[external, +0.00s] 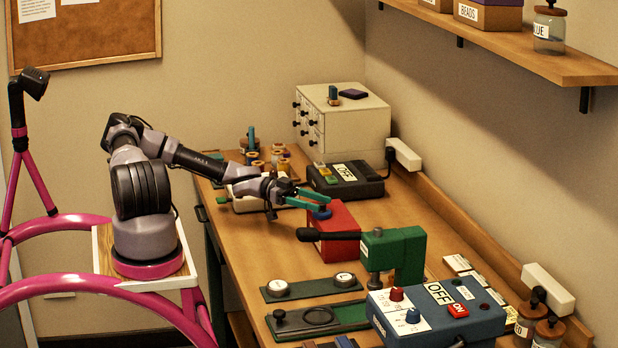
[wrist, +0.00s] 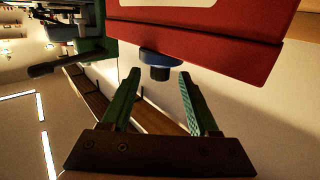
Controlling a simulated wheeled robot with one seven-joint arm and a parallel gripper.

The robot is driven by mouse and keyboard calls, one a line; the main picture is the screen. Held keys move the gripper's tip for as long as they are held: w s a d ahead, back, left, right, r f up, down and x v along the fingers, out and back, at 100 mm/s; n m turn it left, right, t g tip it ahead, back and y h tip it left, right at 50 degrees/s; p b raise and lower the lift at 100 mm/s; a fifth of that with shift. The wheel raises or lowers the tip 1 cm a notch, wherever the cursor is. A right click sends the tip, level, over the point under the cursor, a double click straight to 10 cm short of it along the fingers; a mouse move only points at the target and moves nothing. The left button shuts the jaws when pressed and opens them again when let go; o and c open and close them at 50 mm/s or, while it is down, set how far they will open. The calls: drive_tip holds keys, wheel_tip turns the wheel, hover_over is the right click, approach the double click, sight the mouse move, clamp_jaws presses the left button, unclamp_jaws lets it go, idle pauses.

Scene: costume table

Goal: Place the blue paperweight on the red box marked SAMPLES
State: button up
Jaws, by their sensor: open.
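The blue paperweight (external: 321,212) sits on top of the red box (external: 341,219), towards its left end in the external view. In the wrist view, which looks upside down, the paperweight (wrist: 160,60) has its wide base against the box (wrist: 225,42) and its knob pointing away from it. A white label shows on the box, but its words cannot be read. My gripper (external: 322,198) is open and empty just above the paperweight. In the wrist view its two green fingers (wrist: 159,74) stand apart on either side of the knob, with gaps visible.
A green press (external: 398,252) with a black handle stands close beside the box. A blue control box (external: 430,315) is at the front, and a black OFF unit (external: 345,180) lies behind. A white drawer cabinet (external: 345,118) stands at the back.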

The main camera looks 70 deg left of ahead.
drive_tip(key=f+v, duration=0.1)
drive_tip(key=v, duration=0.9)
drive_tip(key=s+d+r+g+y, duration=0.25)
drive_tip(key=d+g+y, duration=0.35)
drive_tip(key=d+g, duration=0.7)
drive_tip(key=s+d+r+n+t+y, duration=0.1)
drive_tip(key=s+d+r+t+y, duration=0.1)
drive_tip(key=r, duration=0.8)
drive_tip(key=s+d+r+n+t+y, duration=0.2)
drive_tip(key=s+d+r, duration=0.4)
drive_tip(key=r, duration=0.3)
drive_tip(key=s+d+r+n+t+y, duration=0.2)
drive_tip(key=s+d+r+t+y, duration=0.2)
drive_tip(key=r, duration=0.6)
drive_tip(key=shift+s+d+r+y, duration=0.3)
drive_tip(key=shift+s+r+y, duration=0.1)
drive_tip(key=shift+s, duration=0.4)
